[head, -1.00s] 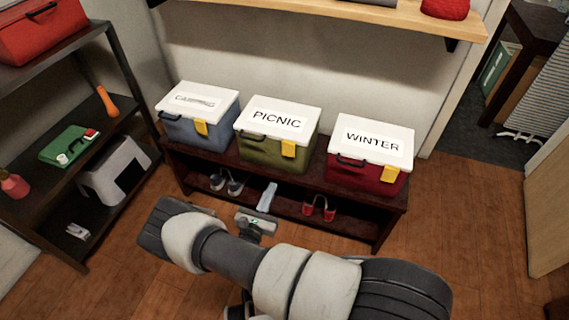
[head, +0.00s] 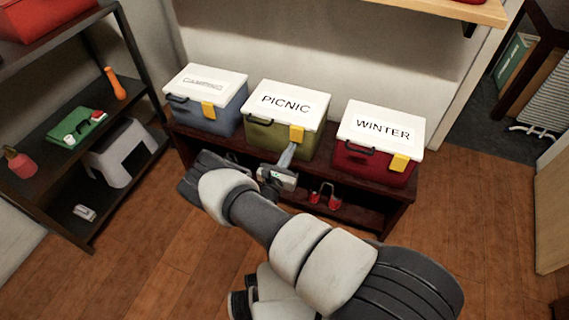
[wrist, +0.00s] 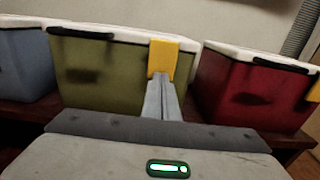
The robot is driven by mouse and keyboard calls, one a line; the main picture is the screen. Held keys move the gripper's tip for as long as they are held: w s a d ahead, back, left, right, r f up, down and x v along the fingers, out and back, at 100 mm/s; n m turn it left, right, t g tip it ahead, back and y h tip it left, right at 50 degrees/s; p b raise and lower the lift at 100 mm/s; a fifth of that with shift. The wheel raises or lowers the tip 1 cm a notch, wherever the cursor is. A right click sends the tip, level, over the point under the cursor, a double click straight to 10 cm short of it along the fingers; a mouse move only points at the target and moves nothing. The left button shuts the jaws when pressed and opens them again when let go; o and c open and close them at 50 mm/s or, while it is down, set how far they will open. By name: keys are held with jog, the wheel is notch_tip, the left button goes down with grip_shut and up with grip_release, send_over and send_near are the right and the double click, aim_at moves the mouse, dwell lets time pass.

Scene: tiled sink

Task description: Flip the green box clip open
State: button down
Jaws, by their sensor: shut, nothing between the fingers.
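The green box (head: 266,136) has a white lid (head: 286,103) marked PICNIC and stands in the middle of a dark bench. Its yellow clip (head: 297,134) hangs at the right part of the front, with its upper end at the lid's edge. In the wrist view the clip (wrist: 164,58) lies flat down against the green box (wrist: 105,78). My gripper (head: 289,150) is shut and empty, with its fingertips just below the clip. In the wrist view the fingertips (wrist: 163,78) overlap the clip's lower edge; I cannot tell if they touch it.
A blue box (head: 205,117) stands left and a red box (head: 372,165) right of the green one, on the same bench (head: 375,205). Red shoes (head: 322,194) sit below. A dark shelf unit (head: 135,80) stands at the left. The floor at right is clear.

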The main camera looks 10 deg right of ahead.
jog(key=shift+x, duration=1.1)
